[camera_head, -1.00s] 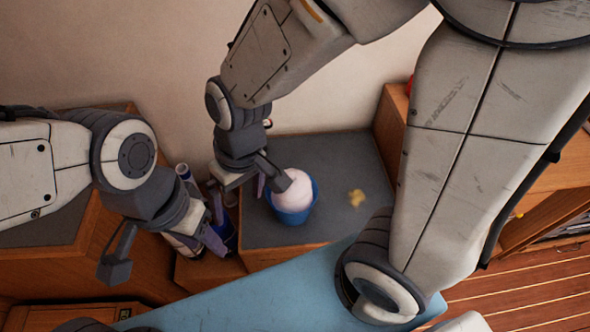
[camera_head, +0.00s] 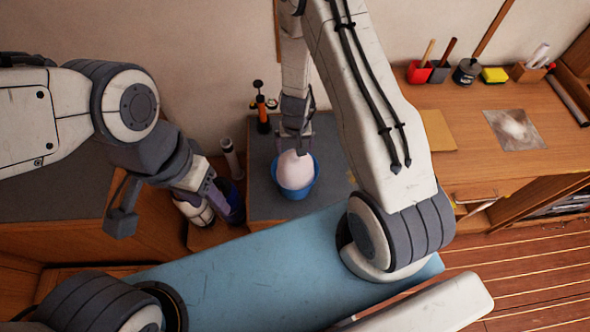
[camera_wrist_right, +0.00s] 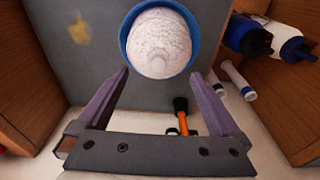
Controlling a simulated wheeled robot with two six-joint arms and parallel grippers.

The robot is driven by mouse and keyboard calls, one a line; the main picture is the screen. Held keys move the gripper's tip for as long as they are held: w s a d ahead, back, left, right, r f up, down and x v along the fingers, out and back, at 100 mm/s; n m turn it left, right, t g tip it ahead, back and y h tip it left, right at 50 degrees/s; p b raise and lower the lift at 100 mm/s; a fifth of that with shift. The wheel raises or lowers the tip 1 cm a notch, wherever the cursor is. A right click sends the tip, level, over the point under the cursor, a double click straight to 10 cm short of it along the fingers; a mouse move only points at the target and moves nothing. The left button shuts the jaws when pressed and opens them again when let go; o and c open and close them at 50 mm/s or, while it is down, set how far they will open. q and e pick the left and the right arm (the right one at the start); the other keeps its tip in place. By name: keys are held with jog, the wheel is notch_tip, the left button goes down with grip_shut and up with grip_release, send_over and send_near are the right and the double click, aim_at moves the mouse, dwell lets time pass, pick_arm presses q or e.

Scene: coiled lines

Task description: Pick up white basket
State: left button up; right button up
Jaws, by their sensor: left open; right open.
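I see no clear white basket. A blue bucket (camera_head: 298,190) holding a rounded pale pinkish-white thing (camera_head: 295,170) stands on a dark grey top. In the right wrist view the bucket's blue rim (camera_wrist_right: 193,22) surrounds the white, rough-textured bulk (camera_wrist_right: 159,42). My right gripper (camera_head: 296,140) points down just above it, open, its two fingers (camera_wrist_right: 160,76) apart and nothing between them. My left gripper (camera_head: 222,196) is open at the left, beside bottles; its fingertips are partly hard to make out.
Bottles and tubes (camera_head: 232,158) stand left of the bucket. An orange-and-black tool (camera_head: 263,115) stands behind it. A blue surface (camera_head: 260,265) lies in front. A wooden desk (camera_head: 470,130) with cups (camera_head: 420,72) is at the right.

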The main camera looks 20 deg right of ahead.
aim_at(295, 156)
jog(key=f+b, duration=0.1)
jog(key=f, duration=0.1)
jog(key=f+b, duration=0.1)
jog(key=f, duration=0.1)
jog(key=w+f+b, duration=0.1)
jog(key=f, duration=0.2)
jog(key=shift+d, duration=0.25)
jog(key=shift+r, duration=0.1)
jog(key=shift+c, duration=0.9)
grip_shut()
jog(key=shift+s, duration=0.1)
